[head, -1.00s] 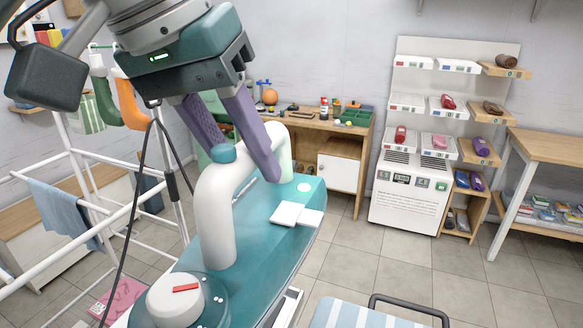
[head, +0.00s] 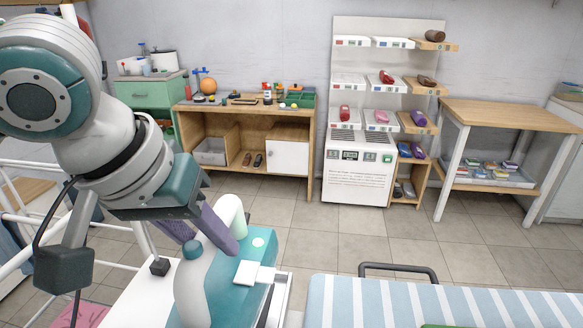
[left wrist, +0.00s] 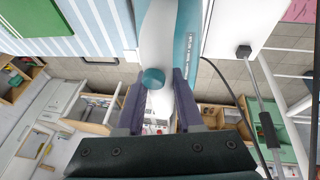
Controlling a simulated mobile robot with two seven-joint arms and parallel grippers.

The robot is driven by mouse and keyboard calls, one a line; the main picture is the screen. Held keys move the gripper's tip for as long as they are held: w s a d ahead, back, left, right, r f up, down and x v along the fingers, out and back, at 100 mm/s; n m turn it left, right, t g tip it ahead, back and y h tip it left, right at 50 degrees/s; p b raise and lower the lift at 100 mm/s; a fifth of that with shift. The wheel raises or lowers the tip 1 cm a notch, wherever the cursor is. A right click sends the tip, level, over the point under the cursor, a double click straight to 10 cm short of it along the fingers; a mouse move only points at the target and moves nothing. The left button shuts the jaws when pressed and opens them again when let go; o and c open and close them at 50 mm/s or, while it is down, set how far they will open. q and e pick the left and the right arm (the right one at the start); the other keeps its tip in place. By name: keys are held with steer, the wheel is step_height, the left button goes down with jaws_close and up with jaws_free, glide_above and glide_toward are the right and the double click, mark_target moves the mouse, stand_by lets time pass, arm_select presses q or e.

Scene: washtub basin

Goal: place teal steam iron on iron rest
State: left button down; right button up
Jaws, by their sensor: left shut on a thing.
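The teal steam iron (head: 250,305) has a teal body, a white curved handle and a white square on top. It is at the lower left of the head view and runs off the bottom edge. My left gripper (head: 205,232) is shut on the iron's handle. In the left wrist view, the purple fingers (left wrist: 158,105) flank the handle, and the iron (left wrist: 190,35) extends to the top edge. A dark metal loop (head: 400,268) sticks out from the striped board's far edge; I cannot tell whether it is the iron rest. My right gripper is out of view.
The blue-and-white striped ironing board (head: 380,300) is to the iron's right. A white surface (head: 145,295) and drying rack bars (head: 90,227) are to its left. A wooden workbench (head: 245,112), a shelf display (head: 360,165) and a wooden table (head: 505,114) stand beyond open floor.

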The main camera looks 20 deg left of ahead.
mark_target(212, 284)
arm_select(q)
step_height(212, 284, down, 8)
steer(key=shift+w+f+b, duration=0.1)
steer(key=shift+b, duration=0.45)
steer(key=c, duration=0.5)
jaws_free()
steer(key=shift+f, duration=0.15)
steer(key=shift+c, duration=0.2)
steer(key=p+v, duration=0.2)
steer(key=v, duration=1)
steer(key=shift+d, duration=0.3)
steer(key=s+d+f+m, duration=0.2)
steer(key=s, duration=0.1)
steer(key=s+d+m, duration=0.1)
steer(key=d, duration=0.1)
steer(key=shift+s+d+f+h, duration=0.1)
steer(key=shift+s+f+h, duration=0.15)
steer(key=shift+f+h, duration=0.15)
steer(key=s+a+f+m+g+y, duration=0.1)
steer(key=s+a+f+m, duration=0.1)
steer(key=s, duration=0.5)
steer(key=shift+f+y, duration=0.3)
steer(key=shift+f, duration=0.1)
